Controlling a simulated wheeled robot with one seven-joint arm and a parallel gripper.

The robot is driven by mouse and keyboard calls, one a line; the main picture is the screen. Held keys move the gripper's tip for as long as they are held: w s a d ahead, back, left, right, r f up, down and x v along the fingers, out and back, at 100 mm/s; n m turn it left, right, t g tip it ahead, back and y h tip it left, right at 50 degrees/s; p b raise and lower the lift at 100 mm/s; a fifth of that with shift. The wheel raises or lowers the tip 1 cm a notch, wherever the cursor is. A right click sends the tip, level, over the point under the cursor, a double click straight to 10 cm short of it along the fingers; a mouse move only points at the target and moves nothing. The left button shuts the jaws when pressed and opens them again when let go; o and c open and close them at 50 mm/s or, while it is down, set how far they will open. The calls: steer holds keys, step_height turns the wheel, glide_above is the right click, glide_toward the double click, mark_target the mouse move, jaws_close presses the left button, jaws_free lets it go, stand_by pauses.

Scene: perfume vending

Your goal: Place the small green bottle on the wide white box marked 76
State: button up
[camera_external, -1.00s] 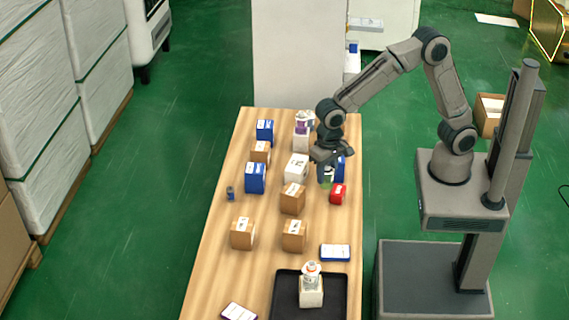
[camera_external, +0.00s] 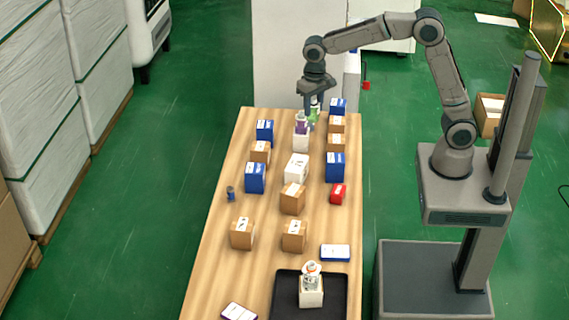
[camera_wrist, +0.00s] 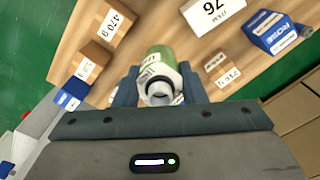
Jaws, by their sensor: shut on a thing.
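My gripper (camera_external: 312,110) is shut on the small green bottle (camera_external: 314,115) and holds it near the far end of the table. In the wrist view the green bottle (camera_wrist: 160,72) sits between the jaws of my gripper (camera_wrist: 160,85), its pale, round end facing the camera. The wide white box marked 76 (camera_wrist: 213,12) is at the top of the wrist view, apart from the bottle. It seems to be the white box (camera_external: 297,168) mid-table in the external view; its number is too small to read there.
A white box (camera_external: 301,143) with a purple-and-white item (camera_external: 301,123) on it stands close to my gripper. Brown boxes (camera_external: 292,200) and blue boxes (camera_external: 335,167) flank the middle. A black tray (camera_external: 283,297) with a topped white box is at the near end.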

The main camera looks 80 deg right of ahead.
steer(key=w+a+f, duration=0.1)
steer(key=a+f, duration=0.1)
steer(key=a, duration=0.1)
steer(key=w+a+f+p, duration=0.1)
steer(key=w+a+f, duration=0.1)
steer(key=a, duration=0.1)
steer(key=w+a+f, duration=0.1)
steer(key=a+f, duration=0.1)
steer(key=a, duration=0.2)
steer(key=shift+w+f+p, duration=0.15)
steer(key=shift+p, duration=0.2)
steer(key=shift+f+p, duration=0.35)
steer(key=shift+f, duration=1.7)
steer(key=shift+f, duration=0.1)
steer(key=o, duration=1)
